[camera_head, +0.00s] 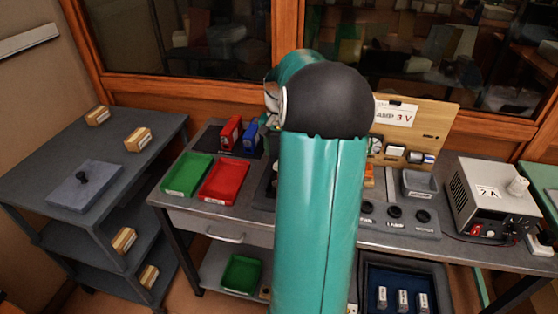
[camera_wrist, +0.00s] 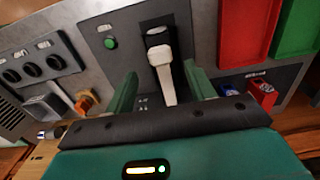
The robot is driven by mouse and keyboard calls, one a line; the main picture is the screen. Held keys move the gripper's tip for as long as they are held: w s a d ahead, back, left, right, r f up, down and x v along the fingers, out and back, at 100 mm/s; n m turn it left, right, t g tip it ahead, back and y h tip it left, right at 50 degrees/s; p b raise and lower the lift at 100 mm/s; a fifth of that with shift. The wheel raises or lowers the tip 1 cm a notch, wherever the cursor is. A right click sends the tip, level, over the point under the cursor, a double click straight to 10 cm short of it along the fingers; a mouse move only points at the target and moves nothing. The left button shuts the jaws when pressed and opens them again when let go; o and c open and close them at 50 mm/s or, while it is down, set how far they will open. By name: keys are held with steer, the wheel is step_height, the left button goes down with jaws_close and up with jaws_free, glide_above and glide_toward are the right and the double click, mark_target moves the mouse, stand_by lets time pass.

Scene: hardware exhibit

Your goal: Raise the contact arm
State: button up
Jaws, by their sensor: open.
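In the wrist view a pale lever (camera_wrist: 163,75), which looks like the contact arm, sits on a dark plate with a black slot (camera_wrist: 157,22) and a green round button (camera_wrist: 111,43). My gripper (camera_wrist: 160,69) is open, with one green finger on each side of the lever. Gaps show between the lever and both fingers, and nothing is held. I cannot tell the lever's exact angle or whether its far end touches anything. In the head view my own arm hides the lever and most of the gripper.
A green tray (camera_head: 187,175) and a red tray (camera_head: 223,182) lie left of my arm, with red (camera_head: 231,133) and blue (camera_head: 251,136) blocks behind. A panel of black sockets (camera_head: 394,212) and a power supply (camera_head: 494,197) stand right. An upright wooden board (camera_head: 435,122) stands behind.

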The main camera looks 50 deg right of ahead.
step_height(320, 180, down, 5)
steer(key=shift+r, duration=0.1)
jaws_close()
stand_by(0.3)
